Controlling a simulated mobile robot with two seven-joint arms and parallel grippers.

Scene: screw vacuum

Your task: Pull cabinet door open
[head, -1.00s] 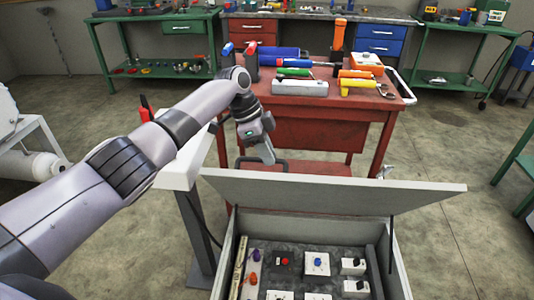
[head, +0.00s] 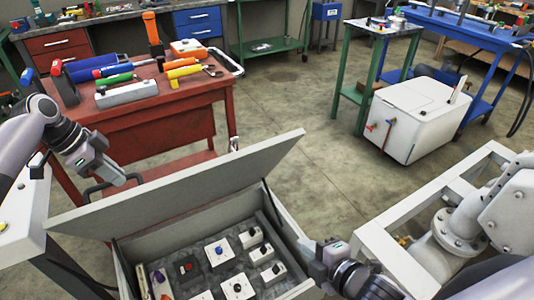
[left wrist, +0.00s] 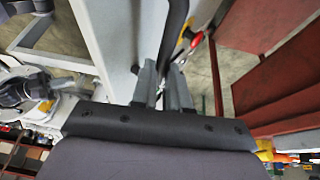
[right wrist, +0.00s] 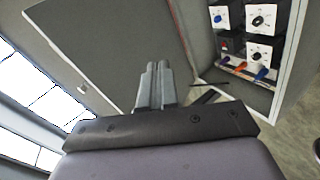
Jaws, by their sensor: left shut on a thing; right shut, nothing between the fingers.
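The cabinet door (head: 190,172) is a pale grey panel standing up from the open cabinet box (head: 277,212), tilted open. A dark handle (head: 88,190) shows at its far side. My left gripper (head: 122,181) is at this handle. In the left wrist view my left fingers (left wrist: 161,85) are shut on the dark handle bar (left wrist: 175,35), beside the pale door face (left wrist: 120,40). My right gripper (head: 312,252) is shut and empty at the cabinet's right edge. In the right wrist view its fingers (right wrist: 155,85) are together, with the grey door (right wrist: 100,45) behind them.
Inside the cabinet are several switch modules (head: 220,252). A red tool table (head: 180,125) stands behind the door. A white box (head: 415,115) is on the floor at right. A pale frame with pipework (head: 440,235) stands near my right arm. Open floor lies between.

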